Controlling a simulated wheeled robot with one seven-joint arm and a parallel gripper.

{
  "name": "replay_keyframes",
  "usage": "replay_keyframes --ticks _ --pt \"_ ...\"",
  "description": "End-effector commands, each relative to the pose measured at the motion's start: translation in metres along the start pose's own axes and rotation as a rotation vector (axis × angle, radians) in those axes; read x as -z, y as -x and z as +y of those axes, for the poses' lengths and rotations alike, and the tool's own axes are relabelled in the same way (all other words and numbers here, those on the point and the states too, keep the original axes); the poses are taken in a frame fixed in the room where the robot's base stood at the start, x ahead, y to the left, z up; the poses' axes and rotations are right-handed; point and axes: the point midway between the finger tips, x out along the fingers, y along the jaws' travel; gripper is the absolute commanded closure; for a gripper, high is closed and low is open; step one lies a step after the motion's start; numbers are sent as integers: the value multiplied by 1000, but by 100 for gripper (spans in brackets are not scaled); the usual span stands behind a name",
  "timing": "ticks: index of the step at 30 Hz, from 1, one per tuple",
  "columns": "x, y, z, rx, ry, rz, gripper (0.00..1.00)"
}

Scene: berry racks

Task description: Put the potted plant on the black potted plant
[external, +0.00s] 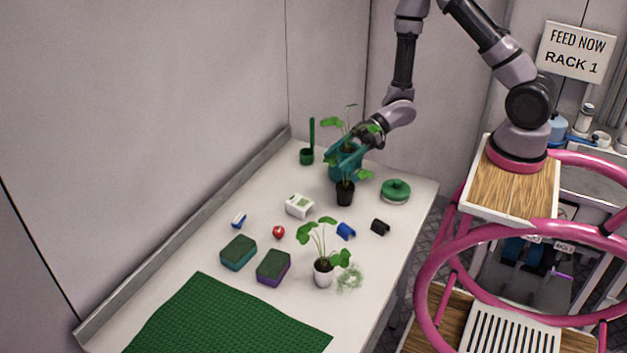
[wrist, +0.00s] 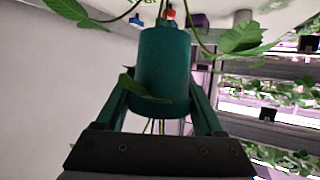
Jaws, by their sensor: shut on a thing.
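My gripper (external: 346,158) is at the far end of the table, shut on a teal potted plant (external: 338,172). In the wrist view the teal pot (wrist: 165,62) sits between the two fingers of my gripper (wrist: 163,88), with green leaves (wrist: 240,37) beyond it. The black potted plant (external: 345,196) stands upright on the table just in front of the teal pot in the external view. Its leaves overlap the teal pot and part of my gripper, so the gap between the two plants and the teal pot's height above the table are unclear.
A white potted plant (external: 323,279) stands nearer the front. A green lidded dish (external: 396,190) is right of the black pot, a green cup-like tool (external: 307,156) to the left. A white box (external: 299,206), sponges (external: 238,253) and a green mat (external: 215,320) lie nearer.

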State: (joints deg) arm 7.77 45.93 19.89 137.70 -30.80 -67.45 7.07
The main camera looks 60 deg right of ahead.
Motion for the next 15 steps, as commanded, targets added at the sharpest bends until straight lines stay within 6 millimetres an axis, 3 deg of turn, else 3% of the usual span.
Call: replay_keyframes --ticks 15 --pt "-60 -26 0 0 0 -1 90"
